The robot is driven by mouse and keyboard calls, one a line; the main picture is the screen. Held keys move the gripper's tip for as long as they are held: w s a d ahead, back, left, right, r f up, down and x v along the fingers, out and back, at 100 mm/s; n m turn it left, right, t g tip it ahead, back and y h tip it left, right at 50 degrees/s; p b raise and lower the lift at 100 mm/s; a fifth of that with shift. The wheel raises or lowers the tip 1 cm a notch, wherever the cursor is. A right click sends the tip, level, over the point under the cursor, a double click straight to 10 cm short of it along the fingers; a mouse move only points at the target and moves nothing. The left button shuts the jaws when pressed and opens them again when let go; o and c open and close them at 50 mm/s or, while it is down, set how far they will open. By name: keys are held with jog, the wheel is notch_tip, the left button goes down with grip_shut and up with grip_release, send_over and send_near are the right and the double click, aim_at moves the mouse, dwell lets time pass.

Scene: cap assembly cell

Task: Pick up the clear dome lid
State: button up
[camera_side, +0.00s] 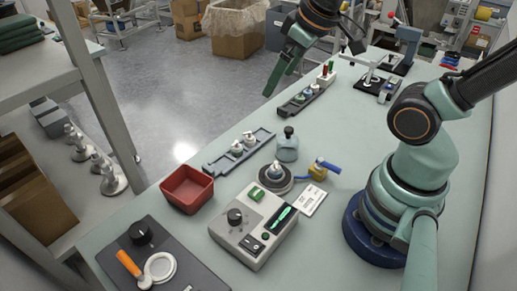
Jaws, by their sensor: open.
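A pale, see-through dome-shaped piece with a dark knob, which looks like the clear dome lid (288,150), stands upright on the bench near the middle of the view. My gripper (272,88) is above and beyond it, up near the back edge of the bench, with green fingers pointing down and to the left. The gripper is open, apart from the dome, and nothing shows between its fingers. The gap between the fingers is hard to see from this side.
Trays with small pale parts (227,160) lie left of and behind the dome. A round dark stand (287,184), a blue-handled yellow clamp (318,172), a red bin (188,189) and a grey control box (251,232) are in front. Bench to the dome's right is clear.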

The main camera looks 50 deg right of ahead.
notch_tip(320, 180, down, 4)
jog(key=w+d+n+g, duration=0.1)
jog(key=d+n+g, duration=0.2)
jog(key=n, duration=0.5)
jog(key=n+g, duration=0.2)
jog(key=n, duration=0.6)
send_near(288, 133)
jog(key=shift+w+d+f, duration=0.1)
jog(key=shift+w+f, duration=0.3)
jog(key=shift+w, duration=0.1)
notch_tip(288, 133, down, 7)
jog(key=shift+r, duration=0.1)
jog(key=shift+s+d+f, duration=0.1)
jog(key=shift+d+f, duration=0.05)
jog(key=shift+f, duration=1.15)
jog(key=shift+s+d+f, duration=0.1)
jog(key=shift+d+f, duration=0.05)
jog(key=shift+f, duration=1.2)
jog(key=shift+c, duration=0.3)
jog(key=c, duration=1.3)
jog(key=shift+o, duration=0.2)
jog(key=shift+w+r, duration=0.1)
jog(key=shift+r, duration=0.05)
